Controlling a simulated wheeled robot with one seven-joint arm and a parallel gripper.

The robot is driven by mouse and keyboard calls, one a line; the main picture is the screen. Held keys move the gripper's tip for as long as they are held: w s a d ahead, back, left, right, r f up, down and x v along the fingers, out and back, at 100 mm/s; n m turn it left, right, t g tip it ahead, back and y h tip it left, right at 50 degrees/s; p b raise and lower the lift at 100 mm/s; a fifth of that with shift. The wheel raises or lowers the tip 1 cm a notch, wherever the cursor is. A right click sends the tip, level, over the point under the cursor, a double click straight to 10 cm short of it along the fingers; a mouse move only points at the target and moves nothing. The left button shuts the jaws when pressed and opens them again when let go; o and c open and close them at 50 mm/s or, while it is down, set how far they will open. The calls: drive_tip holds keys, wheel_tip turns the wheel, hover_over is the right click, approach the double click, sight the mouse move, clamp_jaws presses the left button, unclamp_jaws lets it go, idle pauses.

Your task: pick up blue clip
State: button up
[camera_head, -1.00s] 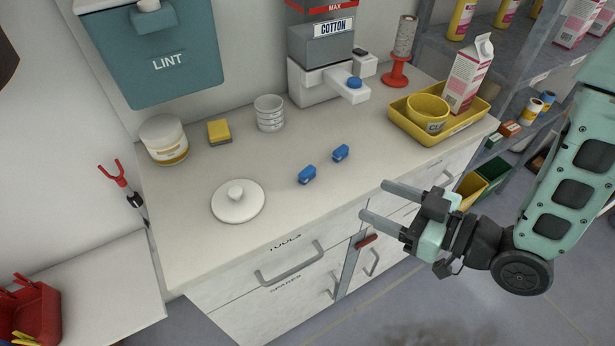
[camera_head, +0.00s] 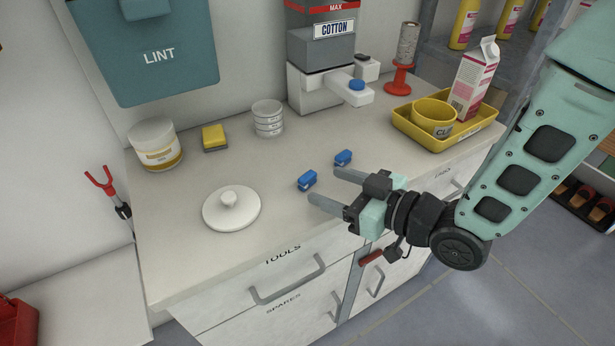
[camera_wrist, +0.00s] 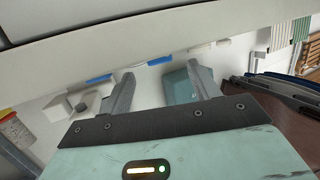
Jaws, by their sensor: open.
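Two small blue clips lie apart on the pale counter (camera_head: 170,262). The left blue clip (camera_head: 307,180) is nearer the front edge; the right blue clip (camera_head: 343,158) lies farther back. My gripper (camera_head: 325,185) is open and empty at the counter's front edge, its fingers pointing left toward the back. One fingertip is close to the left clip and the other is just in front of the right clip; I see no contact. In the wrist view, blue strips of the clips (camera_wrist: 99,79) (camera_wrist: 160,61) show past the counter edge, mostly hidden by it.
A white lid (camera_head: 231,208) lies left of the clips. A yellow tray (camera_head: 445,140) holds a cup and carton at right. Counter between lid and clips is clear.

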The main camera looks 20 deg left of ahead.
sight(311, 180)
drive_tip(key=shift+p+x, duration=0.65)
drive_tip(key=shift+x, duration=2.55)
drive_tip(key=c, duration=1)
